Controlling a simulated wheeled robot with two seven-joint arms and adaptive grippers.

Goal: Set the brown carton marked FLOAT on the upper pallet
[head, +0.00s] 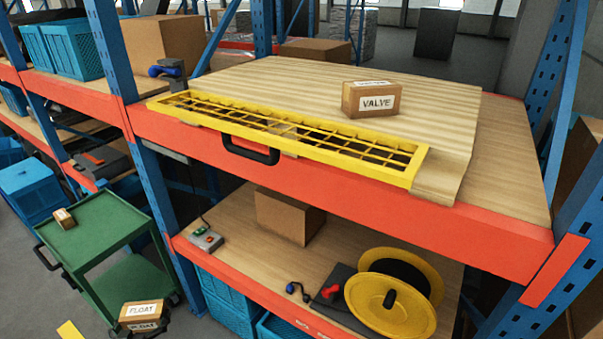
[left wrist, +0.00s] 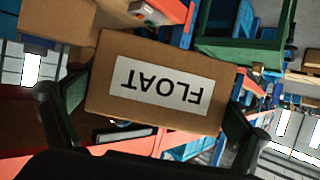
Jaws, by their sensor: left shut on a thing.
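The brown carton marked FLOAT (head: 142,312) is low at the bottom left of the head view. My left gripper (head: 145,325) is shut on it, one finger on each side. In the left wrist view the FLOAT carton (left wrist: 160,85) is large, its white label upside down, between the fingers of my left gripper (left wrist: 152,112). The upper pallet (head: 290,78) is a slatted wooden platform on the upper shelf. A VALVE carton (head: 371,99) stands on it. My right gripper is in neither view.
A yellow grated gate (head: 300,137) with a black handle (head: 250,151) lies along the pallet's front edge. Blue uprights and an orange beam (head: 330,190) frame the shelf. A green cart (head: 92,232) stands at left. A yellow reel (head: 390,305) sits on the lower shelf. The pallet's left half is bare.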

